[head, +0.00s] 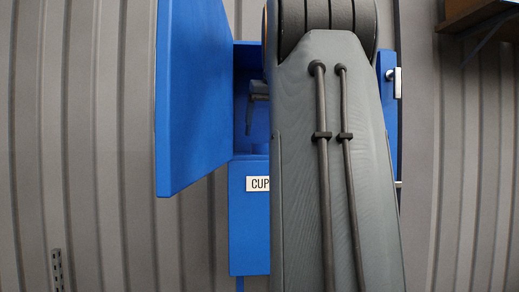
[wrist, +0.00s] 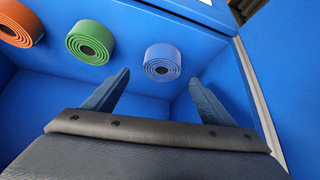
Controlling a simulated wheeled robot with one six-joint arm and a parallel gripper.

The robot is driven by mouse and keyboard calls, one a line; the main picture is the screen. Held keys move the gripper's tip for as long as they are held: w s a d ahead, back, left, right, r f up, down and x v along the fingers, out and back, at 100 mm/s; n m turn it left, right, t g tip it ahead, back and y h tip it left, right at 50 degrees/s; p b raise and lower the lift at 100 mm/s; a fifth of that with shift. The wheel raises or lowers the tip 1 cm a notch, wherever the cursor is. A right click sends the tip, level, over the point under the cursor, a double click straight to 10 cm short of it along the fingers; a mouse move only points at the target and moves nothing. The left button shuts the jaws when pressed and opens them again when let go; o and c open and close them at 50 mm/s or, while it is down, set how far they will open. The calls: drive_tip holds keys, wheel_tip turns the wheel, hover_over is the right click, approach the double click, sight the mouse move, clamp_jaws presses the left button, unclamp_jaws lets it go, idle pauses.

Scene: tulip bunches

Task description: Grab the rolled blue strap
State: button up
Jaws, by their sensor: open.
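The rolled blue strap (wrist: 162,62) shows in the wrist view as a light blue coil with a dark centre, inside a blue cupboard (wrist: 50,110). My gripper (wrist: 164,82) is open in the wrist view, one finger on each side below the blue coil. The coil lies just beyond the fingertips, roughly in line with the gap between them. Nothing is between the fingers. In the head view my arm covers much of the cupboard (head: 249,225), and the strap is hidden. A small part of my gripper seems to show left of the arm.
A green rolled strap (wrist: 90,42) is left of the blue one, and an orange roll (wrist: 18,24) is farther left. The cupboard's side wall is close to the right finger. The cupboard door (head: 192,95) stands open at left in the head view.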

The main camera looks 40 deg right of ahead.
sight(261, 149)
drive_tip(key=p+x, duration=0.1)
drive_tip(key=x, duration=0.4)
drive_tip(key=shift+s+a+f+p, duration=0.1)
drive_tip(key=shift+s+a+p, duration=0.1)
drive_tip(key=shift+p, duration=0.15)
drive_tip(key=c, duration=1.2)
